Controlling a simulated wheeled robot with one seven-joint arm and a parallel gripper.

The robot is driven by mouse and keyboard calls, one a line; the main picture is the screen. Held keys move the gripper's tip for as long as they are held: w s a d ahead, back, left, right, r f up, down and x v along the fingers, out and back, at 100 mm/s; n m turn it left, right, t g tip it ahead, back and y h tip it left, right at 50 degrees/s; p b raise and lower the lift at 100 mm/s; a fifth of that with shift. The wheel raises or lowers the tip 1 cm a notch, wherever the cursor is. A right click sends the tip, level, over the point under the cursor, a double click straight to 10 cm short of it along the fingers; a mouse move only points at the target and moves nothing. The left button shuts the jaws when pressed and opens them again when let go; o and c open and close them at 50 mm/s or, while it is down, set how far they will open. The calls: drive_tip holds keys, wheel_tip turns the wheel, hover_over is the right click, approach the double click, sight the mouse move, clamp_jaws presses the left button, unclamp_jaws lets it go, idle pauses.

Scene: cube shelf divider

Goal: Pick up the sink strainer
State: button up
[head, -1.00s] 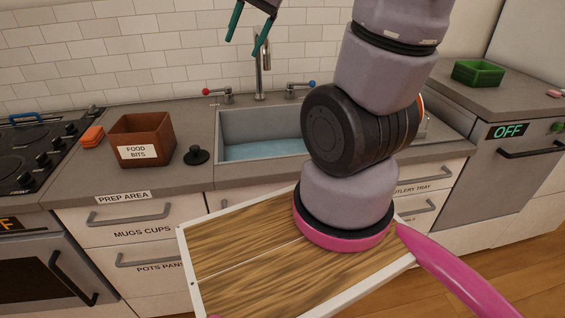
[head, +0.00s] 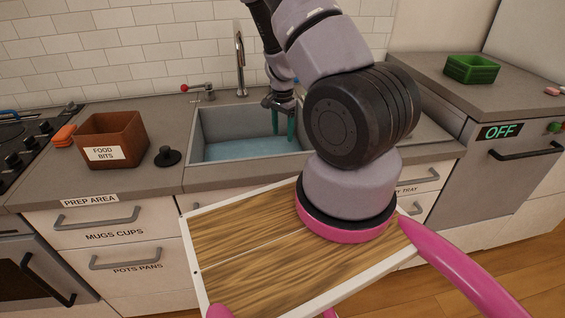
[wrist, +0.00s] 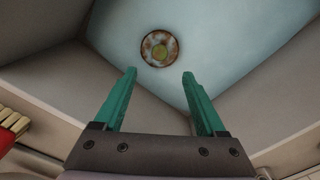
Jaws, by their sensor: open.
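A round strainer (wrist: 159,48) with a brown rim and a yellow-green middle lies on the pale blue sink floor in the wrist view. It looks to be set in the drain, and I cannot make out its contents. In the head view it cannot be made out. My gripper (head: 283,132) points down into the right part of the sink (head: 196,137). Its two teal fingers are apart with nothing between them. In the wrist view the strainer lies just beyond the fingertips of my gripper (wrist: 159,74), roughly centred between them and apart from them.
The sink walls surround the fingers, and a tall faucet (head: 240,60) and a red-knobbed tap (head: 198,90) stand behind. A black knobbed disc (head: 168,156) and a brown food bits box (head: 127,128) stand on the counter to the left. A green box (head: 472,69) is at right.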

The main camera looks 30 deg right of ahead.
wheel_tip(320, 180, down, 10)
drive_tip(key=shift+r, duration=0.1)
clamp_jaws()
idle(0.5)
